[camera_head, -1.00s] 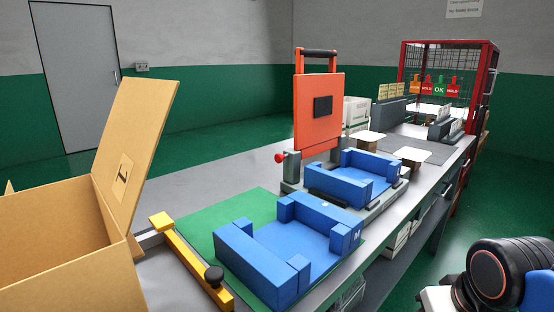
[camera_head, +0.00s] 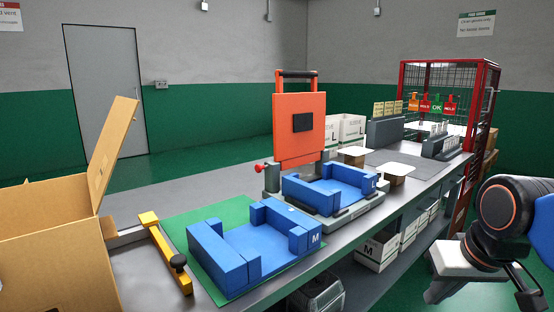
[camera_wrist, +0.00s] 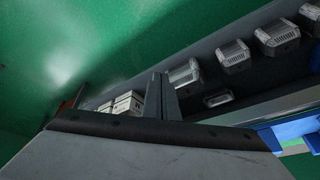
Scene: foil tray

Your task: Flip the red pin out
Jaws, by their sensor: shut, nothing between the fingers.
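The red pin (camera_head: 260,167) sticks out at the left of a grey press base, beside the upright orange plate (camera_head: 299,145) with its black handle on top. In the head view only my arm shows at the right edge; the fingertips are not clear there.
A second blue fixture (camera_head: 222,262) lies on a green mat, with a yellow bar (camera_head: 166,254) and an open cardboard box (camera_head: 50,250) to its left. Boxes stand on the shelf below (camera_head: 376,252). A red wire cage (camera_head: 450,90) is at the far end. The floor at right is open.

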